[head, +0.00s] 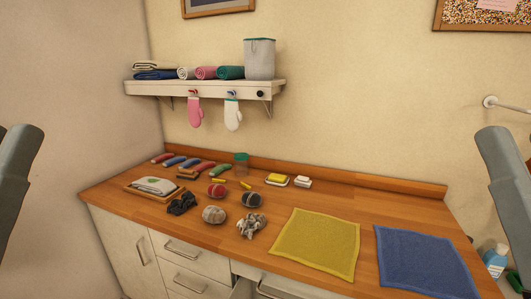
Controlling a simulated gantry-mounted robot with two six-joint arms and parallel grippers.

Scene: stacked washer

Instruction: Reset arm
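Part of my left arm shows as a grey link at the left edge of the head view, and part of my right arm shows at the right edge. Neither gripper is in the picture, so their fingers are hidden from me. The arm links are raised on either side of the wooden counter (192,221), apart from the things on it.
On the counter lie a yellow cloth (316,244), a blue cloth (420,263), several balled socks (214,214) and a tray (134,190) with a folded cloth. A shelf (210,88) holds towels. A drawer (243,288) stands partly open. A bottle (496,262) is at right.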

